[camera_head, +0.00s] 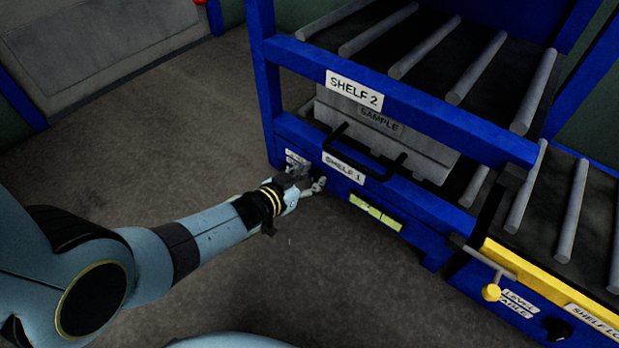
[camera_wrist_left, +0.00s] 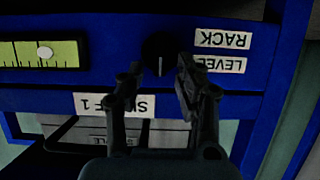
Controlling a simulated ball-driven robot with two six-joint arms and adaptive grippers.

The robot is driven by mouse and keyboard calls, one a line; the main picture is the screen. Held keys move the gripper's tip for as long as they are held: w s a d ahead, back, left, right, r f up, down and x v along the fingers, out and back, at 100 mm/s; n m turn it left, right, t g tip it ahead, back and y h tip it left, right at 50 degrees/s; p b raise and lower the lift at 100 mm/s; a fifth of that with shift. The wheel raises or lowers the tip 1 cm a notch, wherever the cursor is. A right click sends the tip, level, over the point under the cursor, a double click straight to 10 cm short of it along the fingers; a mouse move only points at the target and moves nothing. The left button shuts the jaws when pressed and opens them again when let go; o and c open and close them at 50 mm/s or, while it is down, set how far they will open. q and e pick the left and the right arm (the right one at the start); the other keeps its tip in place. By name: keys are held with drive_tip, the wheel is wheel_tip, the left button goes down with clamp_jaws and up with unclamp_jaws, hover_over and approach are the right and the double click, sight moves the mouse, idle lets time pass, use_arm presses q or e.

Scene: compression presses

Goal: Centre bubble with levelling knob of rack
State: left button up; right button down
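The levelling knob (camera_wrist_left: 160,52) is round and black with a pale line that points roughly up and down in the left wrist view. It sits on the blue rack beam beside an upside-down label reading LEVEL RACK (camera_wrist_left: 222,52). My left gripper (camera_wrist_left: 160,68) has its two fingers apart, one on each side of the knob; I cannot tell whether they touch it. In the head view the left gripper (camera_head: 309,186) hides the knob. The yellow-green level vial (camera_wrist_left: 22,62) shows a white bubble (camera_wrist_left: 45,53) among black marks; the vial's left end is cut off. My right gripper is not in view.
The blue rack (camera_head: 450,135) has roller shelves. A grey SAMPLE case (camera_head: 420,150) with a black handle sits behind the SHELF 1 label (camera_head: 344,168). A yellow-edged table (camera_head: 550,284) with rollers stands at the right. The floor (camera_head: 150,150) at left is clear.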

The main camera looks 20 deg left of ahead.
use_arm(q)
drive_tip(key=shift+c, duration=0.2)
clamp_jaws()
idle(0.3)
drive_tip(key=shift+s+d+m+t+y, duration=0.15)
drive_tip(key=shift+d+m+t+y, duration=0.2)
drive_tip(key=shift+m+y, duration=0.6)
drive_tip(key=shift+s+d+f+m+t+y, duration=0.15)
drive_tip(key=shift+d+m+t+y, duration=0.1)
drive_tip(key=shift+m, duration=0.45)
drive_tip(key=shift+d+f+m+t+y, duration=0.1)
drive_tip(key=shift+m+y, duration=0.1)
drive_tip(key=shift+m, duration=0.45)
